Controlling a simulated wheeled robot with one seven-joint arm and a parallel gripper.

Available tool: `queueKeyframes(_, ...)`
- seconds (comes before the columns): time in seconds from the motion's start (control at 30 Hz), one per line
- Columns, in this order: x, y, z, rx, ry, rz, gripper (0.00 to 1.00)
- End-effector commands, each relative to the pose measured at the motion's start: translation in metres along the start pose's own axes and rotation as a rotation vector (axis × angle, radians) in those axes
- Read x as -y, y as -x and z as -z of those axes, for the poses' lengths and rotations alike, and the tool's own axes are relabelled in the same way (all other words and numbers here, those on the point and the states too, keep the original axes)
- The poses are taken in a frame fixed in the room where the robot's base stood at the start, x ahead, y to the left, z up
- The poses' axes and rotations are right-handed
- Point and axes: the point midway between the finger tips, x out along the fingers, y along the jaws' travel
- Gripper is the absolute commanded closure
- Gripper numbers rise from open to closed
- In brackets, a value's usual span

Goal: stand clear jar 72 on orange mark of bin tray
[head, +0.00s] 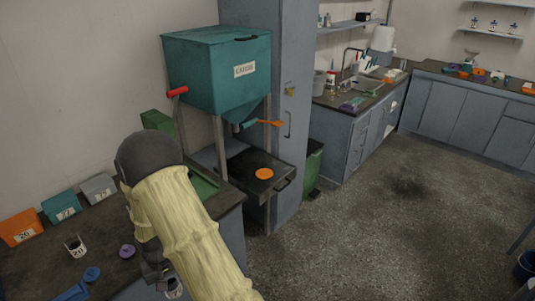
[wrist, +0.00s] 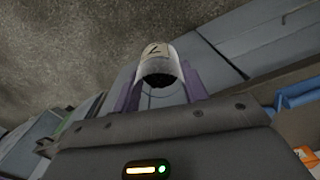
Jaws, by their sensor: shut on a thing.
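My gripper (wrist: 160,84) is shut on a clear jar (wrist: 158,66) between its purple fingers in the wrist view. The jar has a pale label with a 7 showing; the rest of the number cannot be read. The jar's mouth shows dark. In the head view the jar (head: 173,289) shows at the bottom edge beside the bench, partly hidden by my arm. The bin tray (head: 240,165) is a dark tray under the teal bin. Its orange mark (head: 264,174) is a bare round disc, up and right of my gripper.
The teal bin (head: 215,75) stands above the tray on legs, with an orange-handled lever (head: 270,124) at its front. On the left bench are a jar labelled 20 (head: 76,246), a purple lid (head: 127,251), a blue lid (head: 92,274) and several numbered boxes. The floor (head: 370,230) at right is clear.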

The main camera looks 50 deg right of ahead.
Motion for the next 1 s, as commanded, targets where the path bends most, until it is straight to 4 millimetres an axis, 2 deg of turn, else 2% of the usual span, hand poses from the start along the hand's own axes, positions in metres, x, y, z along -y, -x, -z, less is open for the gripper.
queueKeyframes(0.53, -0.034, -0.073, 0.019, 0.002, 0.248, -0.002, 0.86)
queueKeyframes(1.0, -0.036, -0.076, 0.020, 0.000, 0.263, -0.002, 0.86)
